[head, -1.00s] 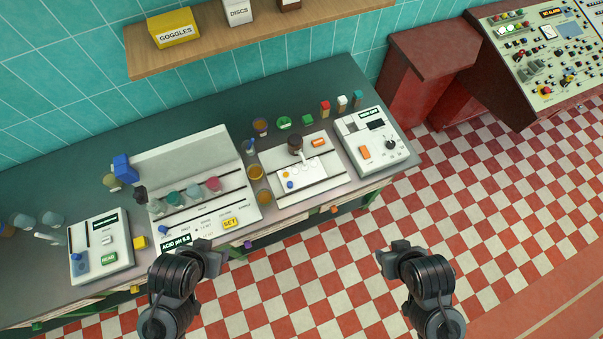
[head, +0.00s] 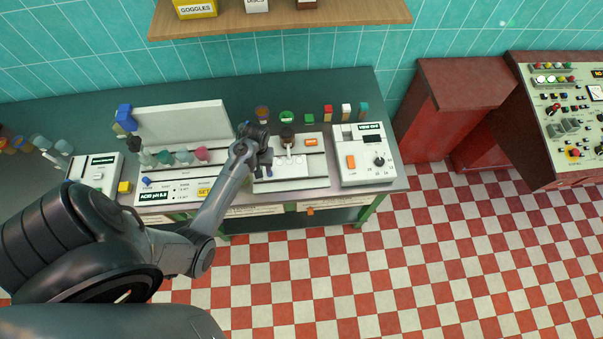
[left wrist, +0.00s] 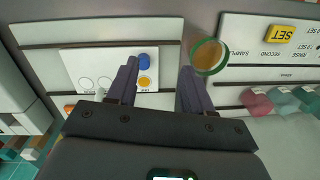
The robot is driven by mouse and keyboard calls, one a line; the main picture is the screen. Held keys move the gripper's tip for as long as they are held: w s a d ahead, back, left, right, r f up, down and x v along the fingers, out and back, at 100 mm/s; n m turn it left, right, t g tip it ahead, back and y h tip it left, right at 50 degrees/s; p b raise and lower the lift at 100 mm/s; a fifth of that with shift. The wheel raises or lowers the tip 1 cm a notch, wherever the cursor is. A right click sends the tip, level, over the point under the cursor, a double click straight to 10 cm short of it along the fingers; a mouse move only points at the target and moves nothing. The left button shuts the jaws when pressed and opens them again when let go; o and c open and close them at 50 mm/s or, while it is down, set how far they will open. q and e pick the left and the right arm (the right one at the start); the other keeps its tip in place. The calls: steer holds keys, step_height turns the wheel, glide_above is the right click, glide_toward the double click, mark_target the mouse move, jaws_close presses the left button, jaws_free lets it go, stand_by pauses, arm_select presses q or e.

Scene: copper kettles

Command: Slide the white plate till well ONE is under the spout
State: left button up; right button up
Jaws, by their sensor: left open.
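The white plate (left wrist: 95,62) lies on a pale slide station (head: 290,184) between dark rails. In the left wrist view it has a blue knob (left wrist: 145,60), a yellow-orange filled well (left wrist: 145,82) beside small lettering, and pale round wells (left wrist: 86,84) farther left. The lettering is too small to read surely. The dark-topped spout unit (head: 287,138) stands behind the plate; its outlet is hard to make out. My left gripper (left wrist: 158,76) is open above the plate's knob end, one finger beside the knob. My right gripper is out of view.
A green-rimmed beaker of amber liquid (left wrist: 207,57) stands close to my left gripper's other finger. The acid rack (head: 180,188) with coloured pieces is left of the station. A white control box (head: 362,160) is on its right. Small bottles and blocks line the back.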

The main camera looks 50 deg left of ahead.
mark_target(285, 166)
arm_select(q)
steer(key=shift+t, duration=0.4)
steer(key=w+f, duration=0.1)
steer(key=f, duration=0.1)
steer(key=w+f, duration=0.1)
steer(key=f, duration=0.2)
steer(key=w+a+f, duration=0.1)
steer(key=f, duration=0.2)
steer(key=shift+w+f, duration=0.15)
steer(key=shift+w, duration=0.05)
steer(key=shift+c, duration=0.3)
jaws_close()
steer(key=shift+w+d, duration=0.1)
steer(key=shift+d, duration=0.05)
